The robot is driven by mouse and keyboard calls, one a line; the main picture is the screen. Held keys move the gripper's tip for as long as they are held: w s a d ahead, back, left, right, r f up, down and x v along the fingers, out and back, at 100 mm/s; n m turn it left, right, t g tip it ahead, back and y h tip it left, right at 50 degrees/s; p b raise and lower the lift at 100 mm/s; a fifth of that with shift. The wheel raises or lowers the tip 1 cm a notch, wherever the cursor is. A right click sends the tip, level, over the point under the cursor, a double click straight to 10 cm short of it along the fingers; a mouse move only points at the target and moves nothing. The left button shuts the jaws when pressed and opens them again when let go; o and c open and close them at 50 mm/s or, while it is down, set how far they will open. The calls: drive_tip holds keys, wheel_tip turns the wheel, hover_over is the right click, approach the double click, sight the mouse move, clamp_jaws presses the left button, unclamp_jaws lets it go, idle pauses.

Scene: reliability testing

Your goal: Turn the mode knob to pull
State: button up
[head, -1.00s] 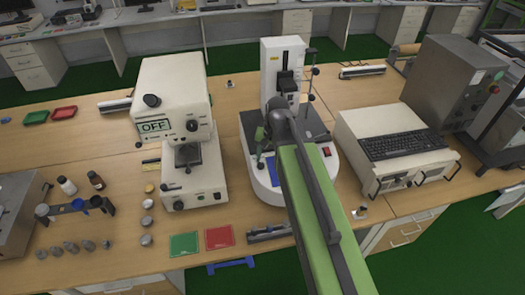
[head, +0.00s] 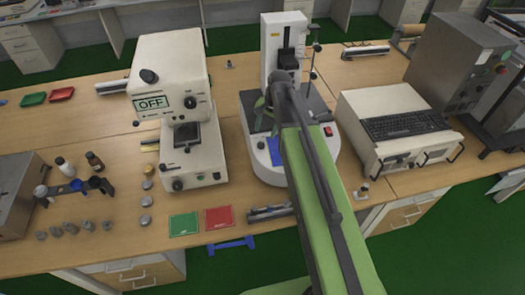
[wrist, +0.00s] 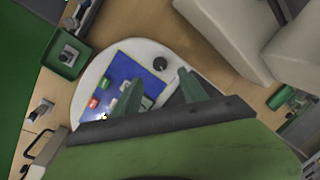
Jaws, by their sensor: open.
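The white test machine (head: 266,172) stands on the bench, with an upright column behind its rounded base. In the wrist view, a round black knob (wrist: 160,64) sits on the white base (wrist: 148,47), beside a blue panel (wrist: 124,68) with small red and green controls. I cannot read any mode labels or the knob's setting. My gripper (wrist: 158,84) is open and empty; its two green fingers are apart, and the knob shows beyond the gap between them, not touched. In the head view, my gripper (head: 262,112) is over the machine's base, partly hidden by my arm.
A cream hardness tester (head: 172,75) showing OFF stands to the left. A cream unit with a black keyboard (head: 405,125) stands close on the right. A thin column stand rises behind my gripper. Green and red mats (head: 184,224) lie near the bench's front edge.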

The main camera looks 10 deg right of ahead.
sight(261, 144)
drive_tip(key=f+b, duration=0.2)
drive_tip(key=f, duration=0.1)
drive_tip(key=a+f+b, duration=0.1)
drive_tip(key=f+b, duration=0.1)
drive_tip(key=f, duration=0.1)
drive_tip(key=w+f+b, duration=0.1)
drive_tip(key=f+b, duration=0.2)
drive_tip(key=shift+a, duration=0.15)
drive_tip(key=shift+r, duration=0.15)
drive_tip(key=shift+c, duration=0.2)
clamp_jaws()
